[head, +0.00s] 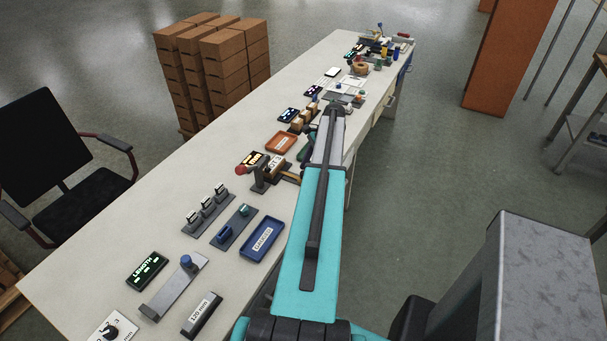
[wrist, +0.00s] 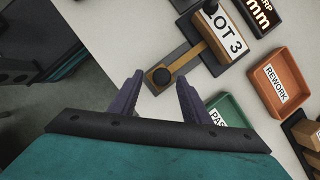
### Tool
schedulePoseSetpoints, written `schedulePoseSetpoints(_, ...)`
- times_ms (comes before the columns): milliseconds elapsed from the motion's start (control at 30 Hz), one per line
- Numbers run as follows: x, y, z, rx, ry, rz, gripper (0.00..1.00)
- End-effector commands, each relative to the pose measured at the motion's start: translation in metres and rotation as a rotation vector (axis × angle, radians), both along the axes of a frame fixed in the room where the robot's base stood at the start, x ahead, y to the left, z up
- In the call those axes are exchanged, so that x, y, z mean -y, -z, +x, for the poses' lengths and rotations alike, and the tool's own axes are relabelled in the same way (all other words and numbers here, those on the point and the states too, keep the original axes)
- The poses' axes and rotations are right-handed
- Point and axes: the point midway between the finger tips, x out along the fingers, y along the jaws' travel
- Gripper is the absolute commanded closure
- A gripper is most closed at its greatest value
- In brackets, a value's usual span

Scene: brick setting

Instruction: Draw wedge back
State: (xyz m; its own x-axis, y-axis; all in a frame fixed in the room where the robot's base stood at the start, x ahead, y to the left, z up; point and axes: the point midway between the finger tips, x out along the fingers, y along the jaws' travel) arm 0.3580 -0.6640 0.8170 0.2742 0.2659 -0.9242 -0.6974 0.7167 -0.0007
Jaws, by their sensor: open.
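The wedge also shows in the head view (head: 289,176). My gripper (wrist: 158,82) is open and empty. I cannot tell the height gap between fingers and knob.
An orange REWORK tray (wrist: 278,84) and a partly hidden green PASS tray (wrist: 228,109) lie close to the right. A dark display (wrist: 261,13) stands beyond the block. A blue DAMAGED tray (head: 263,239) and other fixtures share the table. Floor is open beyond the table's edge.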

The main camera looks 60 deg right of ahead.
Motion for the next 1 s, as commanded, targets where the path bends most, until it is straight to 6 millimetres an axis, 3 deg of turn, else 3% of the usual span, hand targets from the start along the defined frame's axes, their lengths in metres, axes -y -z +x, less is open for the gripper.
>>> schedulePoseSetpoints(1000, 0.032, -0.112, -0.032, -0.001, -0.003, -0.002, 0.57)
